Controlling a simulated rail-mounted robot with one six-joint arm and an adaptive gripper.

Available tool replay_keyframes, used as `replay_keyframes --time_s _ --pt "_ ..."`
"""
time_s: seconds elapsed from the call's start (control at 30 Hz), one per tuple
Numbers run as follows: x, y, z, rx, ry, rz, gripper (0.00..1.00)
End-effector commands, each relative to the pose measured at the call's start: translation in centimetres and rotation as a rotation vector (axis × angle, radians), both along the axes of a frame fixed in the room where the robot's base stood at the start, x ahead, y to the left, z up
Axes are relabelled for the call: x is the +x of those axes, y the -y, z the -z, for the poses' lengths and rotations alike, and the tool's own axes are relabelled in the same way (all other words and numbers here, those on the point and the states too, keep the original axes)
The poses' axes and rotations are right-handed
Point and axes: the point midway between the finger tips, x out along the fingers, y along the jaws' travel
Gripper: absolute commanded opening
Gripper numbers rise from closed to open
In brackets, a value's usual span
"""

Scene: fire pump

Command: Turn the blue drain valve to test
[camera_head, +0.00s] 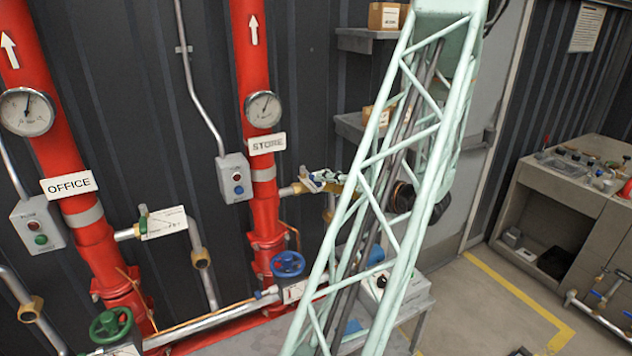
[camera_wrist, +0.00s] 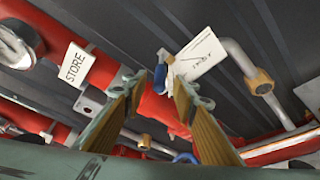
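The blue drain valve handle (camera_wrist: 161,84) is small and shows between my fingertips in the wrist view. It sits beside a white tag (camera_wrist: 203,54) on the branch from the red STORE pipe. My gripper (camera_wrist: 155,86) is open, its two tan-padded fingers on either side of the handle. The left finger shows a gap; I cannot tell whether the right one touches. In the head view, my gripper (camera_head: 322,181) is at the STORE branch, where it and my arm hide most of the valve and tag. The tag's lettering is too small to read.
A blue handwheel (camera_head: 287,264) is below the branch. A STORE sign (camera_head: 267,144), gauge (camera_head: 263,109) and button box (camera_head: 235,178) are left of my gripper. The OFFICE pipe (camera_head: 62,140) has a green-handled valve (camera_head: 143,212). Shelves (camera_head: 362,41) are behind my arm.

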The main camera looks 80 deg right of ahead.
Motion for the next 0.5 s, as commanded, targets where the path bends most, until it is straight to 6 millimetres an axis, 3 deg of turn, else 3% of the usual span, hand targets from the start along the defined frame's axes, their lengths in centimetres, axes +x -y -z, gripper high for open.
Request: replay_keyframes --time_s 0.5 --pt "3.5 2.5 1.0 0.000 -0.001 0.001 0.26"
